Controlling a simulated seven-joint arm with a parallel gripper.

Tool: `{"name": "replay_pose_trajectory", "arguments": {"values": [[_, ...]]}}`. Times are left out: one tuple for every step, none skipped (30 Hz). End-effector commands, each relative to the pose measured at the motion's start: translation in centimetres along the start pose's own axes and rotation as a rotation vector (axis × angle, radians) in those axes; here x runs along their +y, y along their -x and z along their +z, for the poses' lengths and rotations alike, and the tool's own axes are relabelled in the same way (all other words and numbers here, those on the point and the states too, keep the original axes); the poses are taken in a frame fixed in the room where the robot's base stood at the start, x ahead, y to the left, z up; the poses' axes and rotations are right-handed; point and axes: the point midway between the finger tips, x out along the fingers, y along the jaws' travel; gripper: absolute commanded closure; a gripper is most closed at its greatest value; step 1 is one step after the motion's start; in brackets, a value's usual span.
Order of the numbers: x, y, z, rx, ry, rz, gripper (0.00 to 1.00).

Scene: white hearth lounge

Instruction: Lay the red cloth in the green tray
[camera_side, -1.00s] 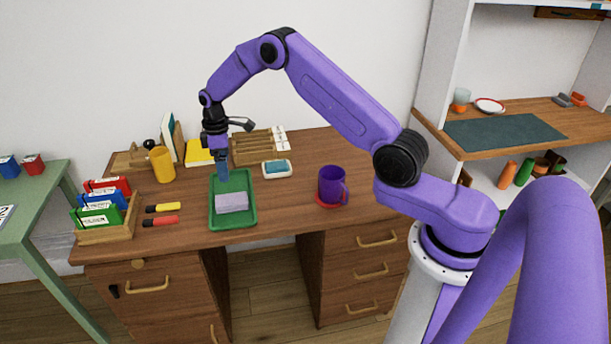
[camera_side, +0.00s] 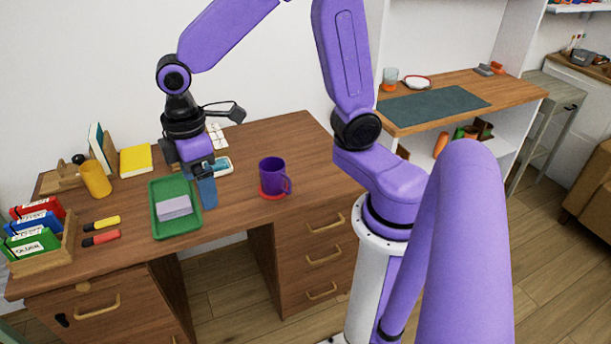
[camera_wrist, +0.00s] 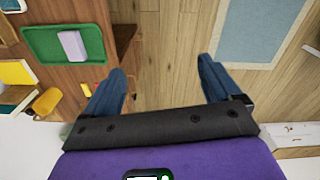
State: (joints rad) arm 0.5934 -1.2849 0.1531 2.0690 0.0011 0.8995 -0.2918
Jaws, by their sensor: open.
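The green tray (camera_side: 163,227) lies on the brown desk, left of centre in the side view. A pale lavender-grey folded block (camera_side: 174,207) lies in it; it also shows in the wrist view (camera_wrist: 72,45) inside the green tray (camera_wrist: 40,42). I see no red cloth for certain. My gripper (camera_side: 205,190) is in front of the tray's right edge in the side view. In the wrist view my gripper (camera_wrist: 161,70) has its two blue fingers wide apart with nothing between them, and the tray is up and left of them.
A blue-topped item (camera_side: 219,166) lies behind.

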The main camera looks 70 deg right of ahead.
Motion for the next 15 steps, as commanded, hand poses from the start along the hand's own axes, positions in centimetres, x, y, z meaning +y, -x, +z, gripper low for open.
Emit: {"name": "replay_pose_trajectory", "arguments": {"values": [[-1.6,0.5,1.4,0.004,0.016,0.0,0.09],[-2.5,0.7,2.3,0.006,0.023,0.0,0.09],[-3.6,0.9,3.4,0.006,0.033,-0.001,0.09],[-4.5,1.1,4.3,0.007,0.038,-0.001,0.09],[-5.2,1.2,5.2,0.008,0.046,-0.002,0.09],[-6.2,1.4,6.5,0.009,0.055,-0.003,0.09],[-6.9,1.4,7.4,0.01,0.061,-0.003,0.09],[-7.6,1.5,8.4,0.011,0.068,-0.004,0.09],[-8.4,1.5,9.6,0.011,0.076,-0.005,0.09],[-8.9,1.5,10.4,0.012,0.082,-0.005,0.09],[-9.3,1.5,11.3,0.011,0.087,-0.006,0.09],[-9.9,1.4,12.2,0.012,0.093,-0.007,0.09],[-10.2,1.4,12.9,0.012,0.097,-0.007,0.09],[-10.5,1.4,13.5,0.012,0.101,-0.008,0.09],[-10.8,1.3,14.1,0.012,0.105,-0.008,0.09]]}}
